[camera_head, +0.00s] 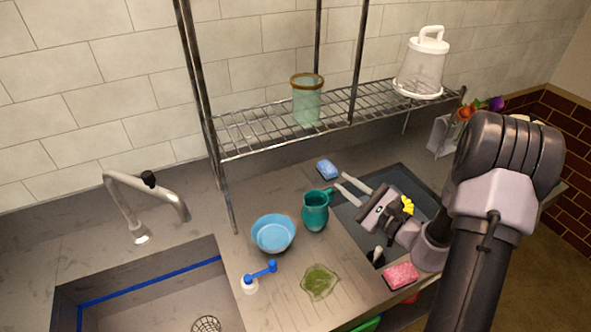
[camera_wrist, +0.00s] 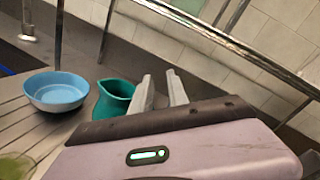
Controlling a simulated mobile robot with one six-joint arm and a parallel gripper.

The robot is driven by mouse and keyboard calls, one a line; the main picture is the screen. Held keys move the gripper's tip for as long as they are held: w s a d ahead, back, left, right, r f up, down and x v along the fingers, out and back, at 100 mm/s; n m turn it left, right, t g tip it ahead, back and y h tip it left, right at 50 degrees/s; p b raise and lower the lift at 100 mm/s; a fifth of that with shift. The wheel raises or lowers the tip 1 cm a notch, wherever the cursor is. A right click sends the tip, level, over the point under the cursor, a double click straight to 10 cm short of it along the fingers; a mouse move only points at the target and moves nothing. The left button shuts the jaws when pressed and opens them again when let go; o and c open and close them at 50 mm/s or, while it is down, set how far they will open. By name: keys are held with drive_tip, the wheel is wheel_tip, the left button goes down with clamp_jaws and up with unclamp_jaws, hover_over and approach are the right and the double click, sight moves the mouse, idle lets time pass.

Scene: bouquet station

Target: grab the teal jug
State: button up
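The teal jug (camera_head: 315,212) stands upright on the counter, right of the blue bowl, with its handle toward the right. It also shows in the wrist view (camera_wrist: 113,101), just left of my fingers. My gripper (camera_head: 343,187) is beside the jug on its handle side, fingers pointing left and toward the wall. In the wrist view my gripper (camera_wrist: 162,90) has its two fingers apart with nothing visible between them. The near finger overlaps the jug's right edge in that view; I cannot tell whether they touch.
A blue bowl (camera_head: 273,234) stands left of the jug. A blue sponge (camera_head: 327,169) lies behind it, a green leaf-shaped dish (camera_head: 319,282) in front. A pink sponge (camera_head: 401,276) lies near the front edge. A wire shelf (camera_head: 262,133) holds a glass jar (camera_head: 307,101). The sink (camera_head: 150,290) is left.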

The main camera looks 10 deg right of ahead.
drive_tip(key=d+f, duration=0.1)
drive_tip(key=b, duration=0.3)
approach(333, 192)
drive_tip(key=w+a+f, duration=0.1)
drive_tip(key=w, duration=0.2)
drive_tip(key=shift+m+h, duration=0.3)
drive_tip(key=shift+m, duration=0.1)
drive_tip(key=x, duration=0.5)
drive_tip(key=r+b+x, duration=0.1)
drive_tip(key=x, duration=0.1)
drive_tip(key=shift+w+a, duration=0.25)
drive_tip(key=shift+a, duration=0.15)
clamp_jaws()
